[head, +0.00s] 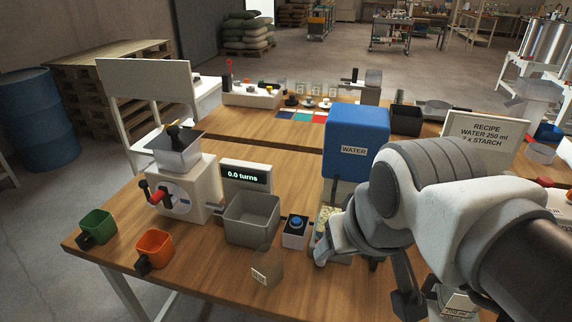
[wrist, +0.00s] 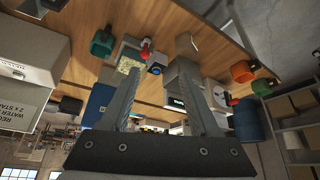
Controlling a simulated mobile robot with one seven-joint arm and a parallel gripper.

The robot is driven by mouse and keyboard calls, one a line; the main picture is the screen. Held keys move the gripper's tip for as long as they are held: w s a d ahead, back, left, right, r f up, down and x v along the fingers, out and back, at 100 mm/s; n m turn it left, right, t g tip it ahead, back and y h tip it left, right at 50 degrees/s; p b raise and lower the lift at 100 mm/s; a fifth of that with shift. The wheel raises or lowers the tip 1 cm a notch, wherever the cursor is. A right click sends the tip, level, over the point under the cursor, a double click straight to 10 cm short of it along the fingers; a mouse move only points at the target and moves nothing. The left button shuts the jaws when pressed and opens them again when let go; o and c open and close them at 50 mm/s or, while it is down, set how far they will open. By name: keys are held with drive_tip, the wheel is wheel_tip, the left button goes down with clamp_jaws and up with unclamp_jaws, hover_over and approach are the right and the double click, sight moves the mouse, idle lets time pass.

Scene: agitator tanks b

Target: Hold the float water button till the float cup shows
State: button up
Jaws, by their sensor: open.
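A blue push button (head: 297,222) sits on a small white box on the table, just right of a grey bin, and it also shows in the wrist view (wrist: 155,69). The blue tank marked WATER (head: 356,132) stands behind and right of it. A clear cup (head: 266,268) with a small label stands in front of the grey bin; the label is too small to read. My gripper (wrist: 160,68) is open and empty, with the button box seen between its fingers but apart from them. In the head view my arm hides most of the gripper and the area under the tank.
A hand mill (head: 182,190), a display reading 0.0 turns (head: 247,176) and the grey bin (head: 252,218) stand left of the button. Green (head: 97,227) and orange (head: 154,249) cups are at the left front. A recipe sign (head: 482,135) stands at right.

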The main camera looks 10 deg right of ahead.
clamp_jaws()
idle(1.4)
